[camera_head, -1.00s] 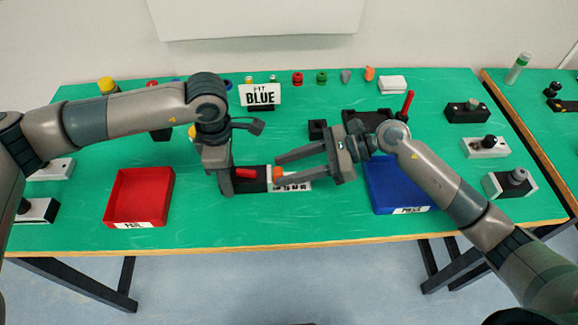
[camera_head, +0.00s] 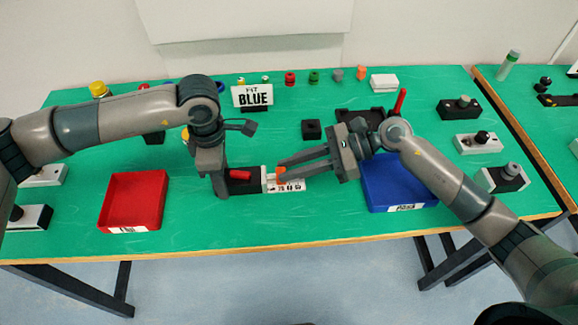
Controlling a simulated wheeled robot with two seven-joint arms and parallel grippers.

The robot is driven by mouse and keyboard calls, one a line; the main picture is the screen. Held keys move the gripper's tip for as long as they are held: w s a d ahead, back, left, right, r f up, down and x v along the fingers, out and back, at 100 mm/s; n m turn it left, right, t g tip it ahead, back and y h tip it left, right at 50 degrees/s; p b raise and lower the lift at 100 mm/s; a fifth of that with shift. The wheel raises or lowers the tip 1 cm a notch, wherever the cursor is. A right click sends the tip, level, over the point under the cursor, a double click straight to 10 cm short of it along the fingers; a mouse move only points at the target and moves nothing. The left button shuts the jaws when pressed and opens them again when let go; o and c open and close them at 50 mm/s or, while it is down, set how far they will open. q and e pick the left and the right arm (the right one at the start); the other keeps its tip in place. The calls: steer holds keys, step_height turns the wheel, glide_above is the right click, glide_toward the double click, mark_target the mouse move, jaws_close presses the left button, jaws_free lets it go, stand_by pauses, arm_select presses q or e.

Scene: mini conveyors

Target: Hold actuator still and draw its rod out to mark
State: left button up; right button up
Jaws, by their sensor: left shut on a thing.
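The actuator (camera_head: 246,186) lies at the table's front middle, a dark body with a red cylinder (camera_head: 240,175) on top. Its orange rod end (camera_head: 281,171) points right, with a pale rod stretch showing beside the body. A white scale strip with dark marks (camera_head: 292,186) lies along the rod's side. My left gripper (camera_head: 222,190) reaches down at the actuator's left end and is shut on its body; the contact is partly hidden. My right gripper (camera_head: 281,172) comes from the right with its two fingers close around the orange end; whether they touch it cannot be told.
A red tray (camera_head: 133,226) stands left and a blue tray (camera_head: 375,190) right. A sign reading BLUE (camera_head: 253,96) stands behind. A black block (camera_head: 311,130) and a black fixture with a red handle (camera_head: 399,102) are behind the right gripper. Green table is clear in front.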

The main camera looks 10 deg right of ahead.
arm_select(q)
steer(key=shift+s+f, duration=0.1)
steer(key=shift+f, duration=0.05)
arm_select(e)
steer(key=o, duration=0.4)
steer(key=shift+o, duration=0.2)
steer(key=v, duration=1.2)
arm_select(q)
steer(key=o, duration=1.5)
arm_select(e)
steer(key=shift+f, duration=0.1)
arm_select(q)
step_height(320, 180, up, 12)
steer(key=shift+r, duration=0.1)
